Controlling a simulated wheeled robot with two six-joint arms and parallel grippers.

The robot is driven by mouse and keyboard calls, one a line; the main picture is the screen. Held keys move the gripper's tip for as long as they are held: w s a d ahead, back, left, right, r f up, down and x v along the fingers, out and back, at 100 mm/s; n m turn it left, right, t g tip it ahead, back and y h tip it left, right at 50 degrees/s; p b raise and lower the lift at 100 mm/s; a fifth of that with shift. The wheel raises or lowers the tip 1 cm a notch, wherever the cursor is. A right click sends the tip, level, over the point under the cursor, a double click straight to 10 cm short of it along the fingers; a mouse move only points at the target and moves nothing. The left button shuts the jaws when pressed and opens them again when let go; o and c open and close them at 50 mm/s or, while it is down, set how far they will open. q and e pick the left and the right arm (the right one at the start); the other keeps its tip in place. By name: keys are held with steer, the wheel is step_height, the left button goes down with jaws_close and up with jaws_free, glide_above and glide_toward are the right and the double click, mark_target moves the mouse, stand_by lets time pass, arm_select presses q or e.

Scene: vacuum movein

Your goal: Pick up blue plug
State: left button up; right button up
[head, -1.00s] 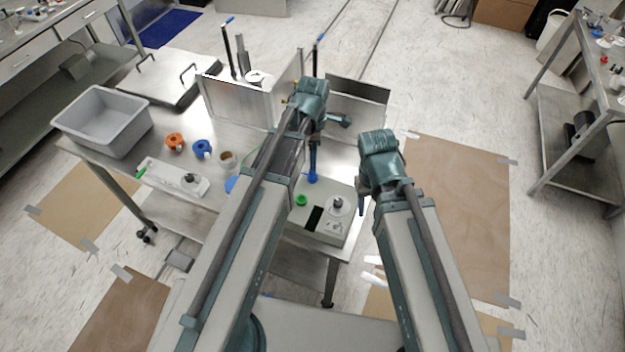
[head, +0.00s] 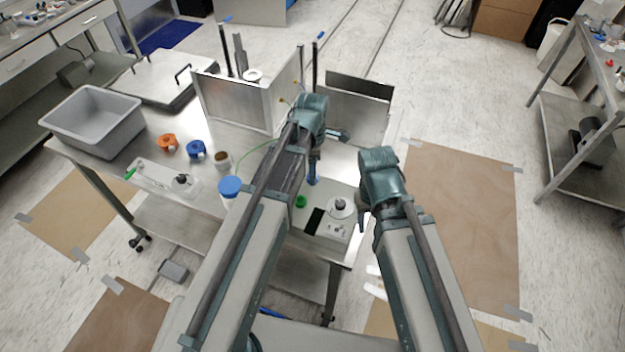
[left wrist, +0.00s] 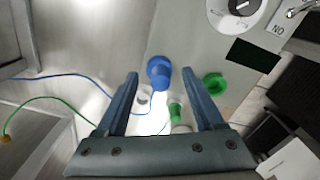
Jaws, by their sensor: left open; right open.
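The blue plug (left wrist: 159,71) shows in the left wrist view with a blue cable trailing left. It stands at the edge of a grey-white box (left wrist: 190,45). My left gripper (left wrist: 160,78) is open, with its fingertips on either side of the plug in that view. I cannot tell whether they touch it. In the head view the blue plug (head: 312,174) shows just below my left gripper (head: 314,158), partly hidden by it. My right gripper (head: 362,215) is open and hangs right of the box, apart from the plug.
A green ring (left wrist: 214,83) and a green plug (left wrist: 176,113) are close to the blue plug. The box has a round dial (head: 341,207). A blue-lidded jar (head: 230,187), metal panels (head: 235,103) and a grey bin (head: 93,122) are also on the table.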

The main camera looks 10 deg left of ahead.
arm_select(q)
steer(key=shift+f, duration=0.25)
jaws_close()
steer(key=shift+r, duration=0.1)
stand_by(0.3)
